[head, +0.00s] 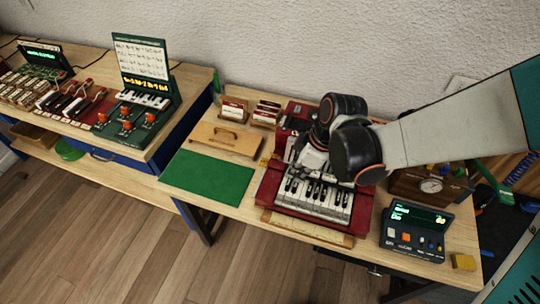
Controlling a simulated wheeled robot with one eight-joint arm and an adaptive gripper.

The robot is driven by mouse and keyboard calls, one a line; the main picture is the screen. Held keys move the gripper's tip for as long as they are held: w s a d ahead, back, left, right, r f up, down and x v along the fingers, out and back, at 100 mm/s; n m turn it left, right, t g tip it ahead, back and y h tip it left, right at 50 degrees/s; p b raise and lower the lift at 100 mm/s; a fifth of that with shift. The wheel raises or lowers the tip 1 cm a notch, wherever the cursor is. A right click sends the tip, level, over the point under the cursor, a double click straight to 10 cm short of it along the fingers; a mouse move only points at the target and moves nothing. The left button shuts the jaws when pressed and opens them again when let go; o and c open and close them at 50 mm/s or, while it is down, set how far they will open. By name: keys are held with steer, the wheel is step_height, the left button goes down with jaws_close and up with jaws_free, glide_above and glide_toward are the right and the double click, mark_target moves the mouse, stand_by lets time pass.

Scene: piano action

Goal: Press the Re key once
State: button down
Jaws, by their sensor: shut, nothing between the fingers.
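A small red keyboard (267,188) with white and black keys (325,203) sits on the wooden bench, in the middle right of the head view. My arm reaches in from the right, over the back of the keyboard. My gripper (303,177) points down over the rear left part of the keys and is shut and empty. The black wrist joints hide part of the back and right of the keyboard. I cannot tell which key is Re, nor whether the fingertips touch a key.
A green mat (207,178) and a wooden board with a handle (227,139) lie left of the keyboard. A dark device with a lit screen (417,229) and a yellow block (463,262) stand to the right. Another bench with instruments (130,120) is at left.

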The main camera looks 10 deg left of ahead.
steer(key=b, duration=0.9)
glide_toward(282, 199)
steer(key=x, duration=0.5)
steer(key=shift+a, duration=0.35)
steer(key=shift+f, duration=0.55)
steer(key=shift+f+b, duration=0.55)
steer(key=shift+b, duration=0.1)
steer(key=shift+r, duration=0.2)
steer(key=shift+r+p, duration=0.6)
steer(key=shift+r, duration=0.1)
